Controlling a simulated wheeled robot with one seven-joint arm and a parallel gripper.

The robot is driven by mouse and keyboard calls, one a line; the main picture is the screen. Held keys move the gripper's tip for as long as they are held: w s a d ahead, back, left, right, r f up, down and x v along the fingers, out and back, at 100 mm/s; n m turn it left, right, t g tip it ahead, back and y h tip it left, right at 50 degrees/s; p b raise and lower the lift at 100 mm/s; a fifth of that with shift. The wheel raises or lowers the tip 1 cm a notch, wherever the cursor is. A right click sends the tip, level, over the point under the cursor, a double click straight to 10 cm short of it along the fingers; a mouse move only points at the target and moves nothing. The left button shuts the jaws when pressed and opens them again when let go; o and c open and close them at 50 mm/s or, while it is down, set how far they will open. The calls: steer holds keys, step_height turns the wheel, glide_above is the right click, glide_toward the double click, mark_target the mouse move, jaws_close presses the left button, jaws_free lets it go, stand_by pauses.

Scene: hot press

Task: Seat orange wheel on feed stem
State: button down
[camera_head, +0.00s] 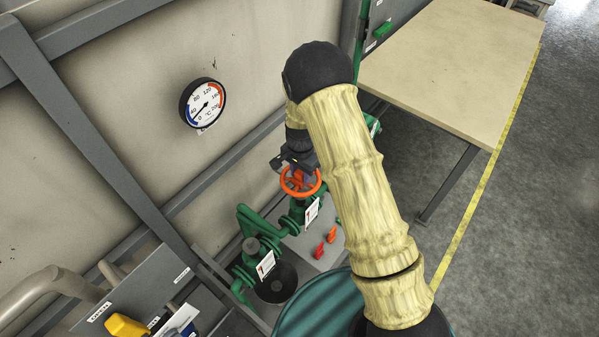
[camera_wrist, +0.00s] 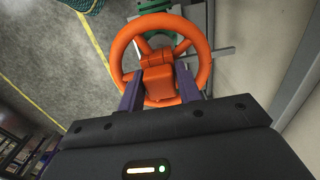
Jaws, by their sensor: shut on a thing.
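The orange wheel (camera_head: 301,182) is at the end of my gripper (camera_head: 294,167), above the green pipework in the head view. In the wrist view my gripper (camera_wrist: 159,88) is shut on the orange wheel's (camera_wrist: 204,62) hub block, with the rim around the two fingers. A green valve body (camera_head: 298,212) stands directly below the wheel. In the wrist view a green flange (camera_wrist: 160,42) shows behind the wheel's upper part. The feed stem itself is hidden, so I cannot tell whether the wheel touches it.
Two red handles (camera_head: 326,243) lie on a grey surface near the valve. A second green valve (camera_head: 250,247) stands left. A gauge (camera_head: 203,102) hangs on the wall. A wooden table (camera_head: 450,65) stands at the right, and a teal drum (camera_head: 318,308) is in front.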

steer(key=shift+w+f+b, duration=0.15)
steer(key=shift+f+b, duration=0.65)
steer(key=shift+f, duration=0.65)
steer(key=shift+f, duration=0.15)
steer(key=shift+f+b, duration=0.55)
steer(key=shift+b, duration=0.1)
steer(key=shift+f, duration=0.1)
stand_by(0.3)
steer(key=shift+f+b, duration=0.45)
steer(key=shift+f, duration=0.1)
steer(key=shift+d, duration=0.1)
steer(key=c, duration=0.9)
jaws_free()
